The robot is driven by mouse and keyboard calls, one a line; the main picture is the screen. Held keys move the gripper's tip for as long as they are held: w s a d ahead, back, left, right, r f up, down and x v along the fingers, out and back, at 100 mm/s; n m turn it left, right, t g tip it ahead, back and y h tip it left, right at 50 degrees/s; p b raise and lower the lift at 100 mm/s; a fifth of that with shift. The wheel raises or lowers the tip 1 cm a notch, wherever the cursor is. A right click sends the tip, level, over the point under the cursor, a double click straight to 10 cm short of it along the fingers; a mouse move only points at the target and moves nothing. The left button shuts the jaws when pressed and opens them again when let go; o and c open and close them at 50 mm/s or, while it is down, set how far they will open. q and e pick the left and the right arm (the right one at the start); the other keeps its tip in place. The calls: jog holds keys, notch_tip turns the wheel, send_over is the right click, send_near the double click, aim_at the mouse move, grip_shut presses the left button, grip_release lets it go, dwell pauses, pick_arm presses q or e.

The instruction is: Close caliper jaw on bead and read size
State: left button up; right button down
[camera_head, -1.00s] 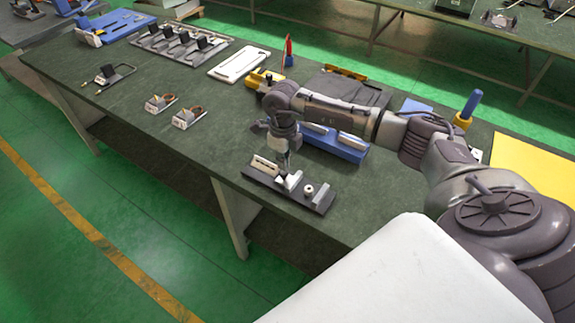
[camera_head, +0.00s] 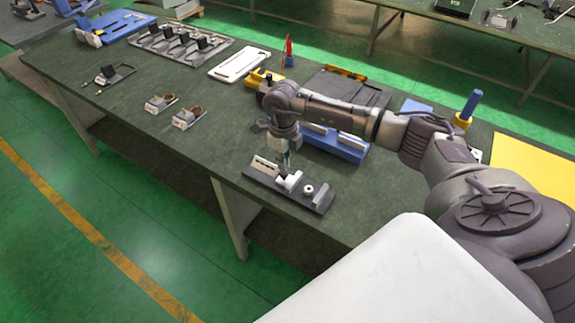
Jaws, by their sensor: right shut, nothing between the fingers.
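The caliper fixture is a dark grey base (camera_head: 262,181) near the table's front edge, with a light scale plate (camera_head: 265,165) at its left end. A pale sliding jaw (camera_head: 290,181) sits mid-base. A small round white bead (camera_head: 309,190) with a dark centre stands to its right, with a small gap visible between them. My right gripper (camera_head: 283,174) points down with its fingers shut and empty, at the left side of the sliding jaw. I cannot tell whether it touches the jaw. The reading on the scale is too small to make out. My left gripper is not in view.
A blue block (camera_head: 345,150) with pale bars stands right behind the fixture, under my right arm. A white plate (camera_head: 239,64) and grey rack (camera_head: 180,46) are farther back.

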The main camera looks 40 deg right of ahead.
jog(key=shift+f+b, duration=0.9)
jog(key=shift+f, duration=0.2)
dwell(0.6)
jog(key=shift+s+d+f+p, duration=0.1)
jog(key=shift+s+d+p, duration=0.15)
jog(key=shift+s, duration=0.55)
jog(key=shift+s+d+f+p, duration=0.1)
jog(key=shift+s+d+p, duration=0.15)
jog(key=shift+s, duration=0.6)
jog(key=shift+s+d+f+p, duration=0.15)
jog(key=shift+s+d, duration=0.15)
jog(key=shift+s, duration=0.5)
dwell(0.8)
jog(key=shift+r, duration=0.2)
dwell(0.5)
jog(key=shift+w+r+p, duration=0.3)
jog(key=shift+r+p, duration=0.45)
jog(key=shift+r, duration=0.2)
jog(key=shift+r+p, duration=1.4)
jog(key=shift+r, duration=1.25)
